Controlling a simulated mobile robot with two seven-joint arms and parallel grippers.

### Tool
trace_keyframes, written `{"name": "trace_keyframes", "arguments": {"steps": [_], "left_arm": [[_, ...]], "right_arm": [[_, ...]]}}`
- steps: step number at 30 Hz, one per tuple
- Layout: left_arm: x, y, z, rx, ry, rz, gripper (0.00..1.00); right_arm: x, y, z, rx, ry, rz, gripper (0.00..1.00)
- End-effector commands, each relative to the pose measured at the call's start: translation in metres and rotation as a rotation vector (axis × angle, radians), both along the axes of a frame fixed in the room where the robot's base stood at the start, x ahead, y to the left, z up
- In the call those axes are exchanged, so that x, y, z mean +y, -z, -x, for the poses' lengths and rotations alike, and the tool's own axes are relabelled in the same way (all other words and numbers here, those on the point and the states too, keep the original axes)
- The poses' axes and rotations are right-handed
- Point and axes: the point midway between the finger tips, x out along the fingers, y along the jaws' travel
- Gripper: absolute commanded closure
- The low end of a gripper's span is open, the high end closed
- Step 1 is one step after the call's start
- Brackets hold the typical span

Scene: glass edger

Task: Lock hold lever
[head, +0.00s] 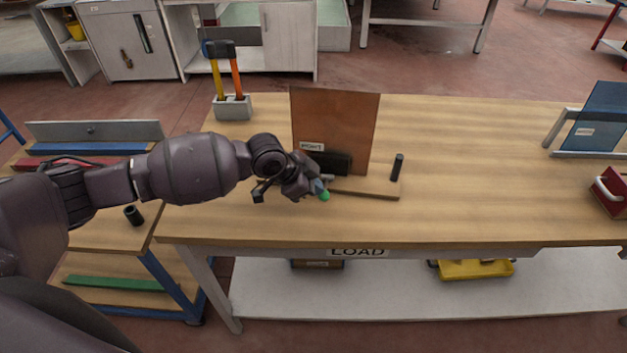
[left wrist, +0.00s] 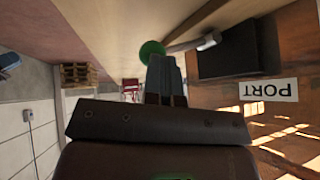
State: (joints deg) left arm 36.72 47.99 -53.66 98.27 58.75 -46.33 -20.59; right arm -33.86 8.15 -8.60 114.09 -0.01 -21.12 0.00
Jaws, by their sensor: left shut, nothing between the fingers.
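The hold lever ends in a green knob (head: 324,196) low at the front of a wooden fixture base (head: 372,187). In the left wrist view the green knob (left wrist: 151,50) sits on a thin metal rod (left wrist: 185,45) that runs to a bracket beside a black block. My left gripper (head: 318,187) is shut and empty, with its fingertips at the knob. In the left wrist view the closed fingers (left wrist: 165,72) overlap the knob's lower edge; I cannot tell whether they touch it. My right gripper is not in view.
A brown panel (head: 336,120) labelled PORT stands upright behind the black block (head: 333,163). A black post (head: 397,167) stands at the base's right end. A holder (head: 232,108) with yellow and orange handled tools is behind.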

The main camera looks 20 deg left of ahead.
Motion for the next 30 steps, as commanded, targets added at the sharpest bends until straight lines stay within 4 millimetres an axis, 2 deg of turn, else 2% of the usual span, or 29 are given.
{"name": "trace_keyframes", "arguments": {"steps": [18,30], "left_arm": [[-0.001,0.003,0.002,0.002,0.001,0.000,1.00],[0.001,-0.001,-0.008,0.001,0.001,-0.001,1.00]], "right_arm": [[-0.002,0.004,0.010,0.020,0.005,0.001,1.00],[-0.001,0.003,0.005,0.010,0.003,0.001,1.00]]}}
